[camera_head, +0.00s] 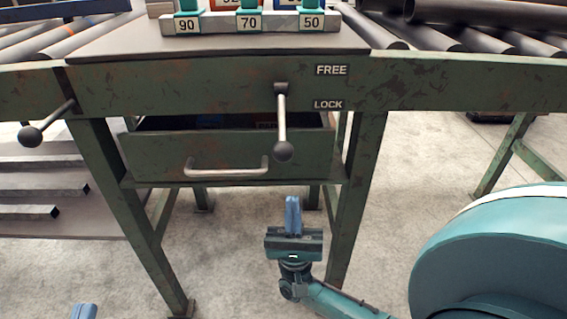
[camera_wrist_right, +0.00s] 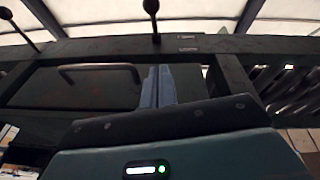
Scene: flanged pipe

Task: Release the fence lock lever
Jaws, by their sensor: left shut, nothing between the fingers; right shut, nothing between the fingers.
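The fence lock lever (camera_head: 282,122) is a grey rod with a dark ball at its end, on the green bench front. It hangs down from its pivot, its ball below the LOCK label (camera_head: 328,104); the FREE label (camera_head: 331,70) is above. The lever also shows at the top of the right wrist view (camera_wrist_right: 153,12). My right gripper (camera_head: 292,205) is shut and empty, below the lever ball and apart from it. Its closed blue fingers also show in the right wrist view (camera_wrist_right: 158,84). My left gripper (camera_head: 84,311) is shut, only its tip showing at the bottom left edge.
A drawer (camera_head: 225,150) with a metal handle (camera_head: 226,172) sits under the bench, slightly open, left of the lever. Another ball-ended lever (camera_head: 46,122) sticks out at the left. Green bench legs (camera_head: 350,200) stand on both sides. The floor in front is clear.

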